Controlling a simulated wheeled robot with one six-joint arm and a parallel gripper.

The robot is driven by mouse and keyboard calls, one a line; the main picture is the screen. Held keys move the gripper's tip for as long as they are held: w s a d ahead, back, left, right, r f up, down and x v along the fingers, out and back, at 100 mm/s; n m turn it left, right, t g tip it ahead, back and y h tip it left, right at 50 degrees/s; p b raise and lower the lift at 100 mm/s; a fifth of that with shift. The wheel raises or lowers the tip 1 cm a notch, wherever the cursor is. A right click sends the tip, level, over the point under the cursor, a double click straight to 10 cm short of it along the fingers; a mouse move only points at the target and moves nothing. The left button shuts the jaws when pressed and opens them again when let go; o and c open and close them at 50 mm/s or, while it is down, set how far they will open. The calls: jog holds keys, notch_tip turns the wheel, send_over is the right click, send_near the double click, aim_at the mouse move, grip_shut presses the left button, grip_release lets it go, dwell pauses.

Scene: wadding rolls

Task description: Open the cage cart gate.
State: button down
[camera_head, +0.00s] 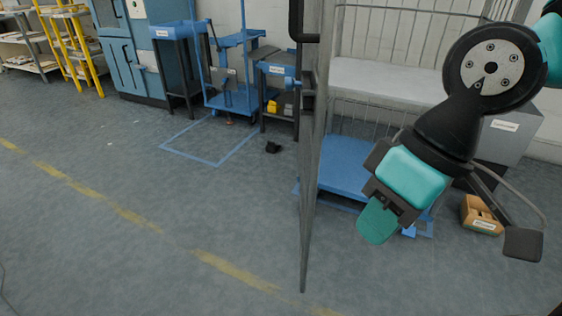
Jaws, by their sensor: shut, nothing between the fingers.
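The cage cart (346,158) stands right of centre, with a blue base and grey wire walls. Its gate (309,160) shows almost edge-on as a tall, thin grey panel. The gate stands out from the cart's left side towards me, so the cart's front looks open. A black handle or latch part (297,22) is at the gate's top left. My gripper (378,220) is in front of the cart, right of the gate and apart from it. It is shut and empty, pointing down and left. My arm hides part of the cart's right side.
A small cardboard box (481,214) lies on the floor at right, near a grey cabinet (508,135). A blue trolley (232,98) and blue cabinet stand at the back left. A small black object (272,147) lies on the floor. The left floor is clear.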

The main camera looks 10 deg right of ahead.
jog(key=w+d+m+y+p, duration=0.1)
jog(key=w+d+m+p, duration=0.1)
jog(key=w, duration=0.5)
jog(key=w+d+m+y+p, duration=0.1)
jog(key=w+d+m+p, duration=0.15)
jog(key=w, duration=0.45)
jog(key=w+d+f+m+t+y+p, duration=0.25)
jog(key=w+d+f+m, duration=0.25)
jog(key=w+d, duration=0.4)
jog(key=a+r+b+x, duration=0.1)
jog(key=a+b+x, duration=0.1)
jog(key=x, duration=1)
jog(key=shift+s+r, duration=0.35)
jog(key=shift+g+y, duration=0.25)
